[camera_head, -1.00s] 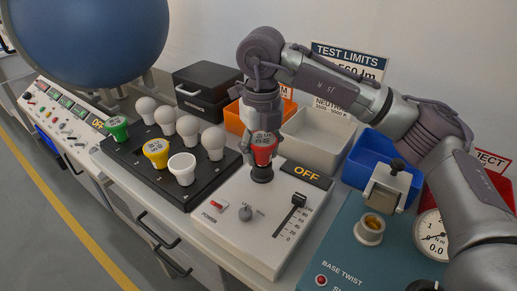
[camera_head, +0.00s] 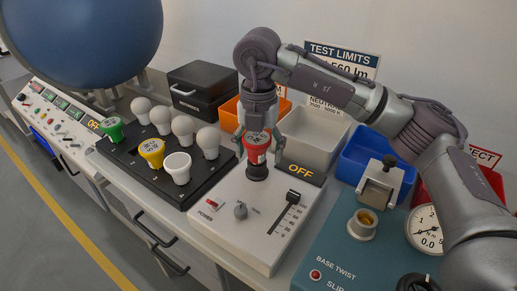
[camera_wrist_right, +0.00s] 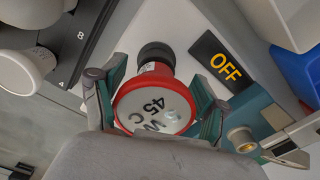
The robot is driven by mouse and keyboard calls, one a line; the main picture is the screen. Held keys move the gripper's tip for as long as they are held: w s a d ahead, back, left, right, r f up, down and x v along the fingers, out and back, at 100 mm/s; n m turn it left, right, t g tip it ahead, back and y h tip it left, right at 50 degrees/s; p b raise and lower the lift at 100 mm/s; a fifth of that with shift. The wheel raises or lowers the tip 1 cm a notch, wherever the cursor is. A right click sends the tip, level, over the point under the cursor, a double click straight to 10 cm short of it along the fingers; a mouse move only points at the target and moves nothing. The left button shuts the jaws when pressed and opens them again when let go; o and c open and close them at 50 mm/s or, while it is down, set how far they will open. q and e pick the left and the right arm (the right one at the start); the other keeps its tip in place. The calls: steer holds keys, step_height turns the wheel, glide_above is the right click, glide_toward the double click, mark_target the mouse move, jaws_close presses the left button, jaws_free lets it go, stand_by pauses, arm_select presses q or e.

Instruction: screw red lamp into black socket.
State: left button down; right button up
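The red lamp (camera_head: 257,150) stands upright with its base in the black socket (camera_head: 257,172) on the white control box. In the right wrist view the lamp (camera_wrist_right: 155,105) shows its pale face with printed marks, and the black socket (camera_wrist_right: 156,54) is behind it. My right gripper (camera_head: 259,148) is above the lamp with its fingers spread on either side. The fingers look open, with small gaps beside the red body. How deep the lamp's thread sits is hidden. My left gripper is in neither view.
A black rack (camera_head: 160,185) to the left holds green, yellow and white lamps. The white box has an OFF display (camera_head: 301,170) and a slider (camera_head: 292,197). Behind are orange (camera_head: 229,112), white (camera_head: 318,130) and blue (camera_head: 365,157) bins. A teal torque device (camera_head: 340,240) stands right.

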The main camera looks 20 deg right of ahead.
steer(key=n, duration=0.4)
steer(key=shift+a+n, duration=0.2)
steer(key=shift+n, duration=0.1)
steer(key=n, duration=0.3)
steer(key=shift+a, duration=0.1)
steer(key=n, duration=0.3)
steer(key=shift+n+b, duration=0.3)
steer(key=shift+n, duration=0.1)
steer(key=n, duration=0.5)
steer(key=shift+a, duration=0.15)
steer(key=n, duration=0.3)
steer(key=shift+r, duration=0.1)
steer(key=n, duration=0.3)
steer(key=shift+a+n, duration=0.15)
steer(key=shift+n, duration=0.15)
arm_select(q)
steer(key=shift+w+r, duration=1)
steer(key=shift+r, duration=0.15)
